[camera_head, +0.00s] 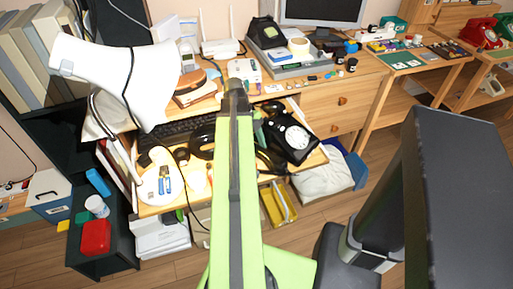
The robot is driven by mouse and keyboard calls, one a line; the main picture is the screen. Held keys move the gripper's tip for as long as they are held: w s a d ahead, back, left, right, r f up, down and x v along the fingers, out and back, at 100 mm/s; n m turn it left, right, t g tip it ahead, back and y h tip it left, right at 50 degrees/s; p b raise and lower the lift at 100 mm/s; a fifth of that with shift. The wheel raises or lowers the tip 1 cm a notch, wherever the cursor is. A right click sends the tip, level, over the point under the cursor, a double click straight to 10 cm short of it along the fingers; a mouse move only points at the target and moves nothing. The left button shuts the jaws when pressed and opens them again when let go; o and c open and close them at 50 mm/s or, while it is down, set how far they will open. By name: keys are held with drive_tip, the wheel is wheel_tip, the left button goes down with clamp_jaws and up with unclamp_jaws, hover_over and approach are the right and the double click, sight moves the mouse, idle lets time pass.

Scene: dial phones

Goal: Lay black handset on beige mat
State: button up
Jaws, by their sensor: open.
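A black dial phone (291,139) with a white dial sits on the low wooden desk surface, right of my arm. A dark curved piece (268,158) lies against its left side; I cannot tell whether this is the black handset. Another black phone-like object (265,33) stands at the back on a grey device. I cannot pick out the beige mat for certain. My green arm reaches up the middle of the view and hides part of the desk. My gripper (236,88) is at its dark far end, over the desk, open, with no object visible in it.
A white lamp (125,80) leans in at upper left. A black keyboard (178,133) and dark round objects crowd the desk left of my arm. A monitor (322,12) stands behind. A yellow tray (278,204) and a white bag (322,178) lie below.

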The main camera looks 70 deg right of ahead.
drive_tip(key=p+v, duration=1.1)
drive_tip(key=v, duration=0.1)
drive_tip(key=shift+r, duration=0.1)
